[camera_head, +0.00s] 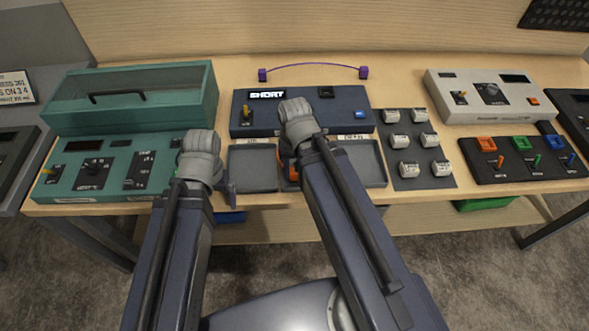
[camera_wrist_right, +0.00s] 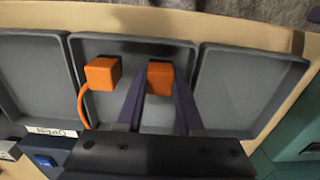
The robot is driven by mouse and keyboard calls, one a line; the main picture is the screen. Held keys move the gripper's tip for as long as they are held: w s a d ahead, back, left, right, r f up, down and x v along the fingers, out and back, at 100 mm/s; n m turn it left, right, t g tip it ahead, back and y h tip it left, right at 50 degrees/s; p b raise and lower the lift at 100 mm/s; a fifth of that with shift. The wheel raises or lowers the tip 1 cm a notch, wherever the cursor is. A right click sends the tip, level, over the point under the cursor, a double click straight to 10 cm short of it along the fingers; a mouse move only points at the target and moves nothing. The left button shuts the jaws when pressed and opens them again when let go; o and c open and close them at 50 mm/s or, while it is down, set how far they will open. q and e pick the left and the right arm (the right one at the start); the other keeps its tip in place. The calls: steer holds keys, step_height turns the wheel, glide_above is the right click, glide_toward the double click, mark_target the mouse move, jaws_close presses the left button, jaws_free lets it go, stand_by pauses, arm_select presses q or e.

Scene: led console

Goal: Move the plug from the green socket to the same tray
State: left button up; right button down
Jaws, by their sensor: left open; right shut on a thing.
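My right gripper (camera_wrist_right: 160,88) is shut on an orange plug (camera_wrist_right: 160,75) in the middle tray (camera_wrist_right: 215,45). A second orange plug (camera_wrist_right: 102,74) with a curved orange cord stands beside it in that tray. In the head view, my right arm hides most of this tray. The green socket (camera_head: 520,142) is on a black block at the right; I cannot tell whether a plug sits in it. My left gripper (camera_head: 229,183) is near the left tray (camera_head: 252,168), open, with its fingers only partly visible.
The right tray (camera_head: 370,165) looks empty. A blue console (camera_head: 240,128) reading SHORT stands behind the trays. A purple cable (camera_head: 315,65) lies at the back. Several white blocks (camera_head: 409,169) sit on a dark panel to the right. A teal case (camera_head: 150,110) stands at the left.

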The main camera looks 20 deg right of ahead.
jaws_free()
stand_by(0.6)
steer(key=shift+c, duration=0.3)
steer(key=shift+r+p, duration=0.45)
steer(key=shift+p, duration=0.05)
steer(key=shift+o, duration=0.3)
steer(key=shift+a+r+p, duration=0.15)
steer(key=shift+r+p, duration=0.6)
steer(key=shift+r, duration=0.05)
steer(key=shift+d+r+p, duration=0.2)
steer(key=shift+r+p, duration=2.1)
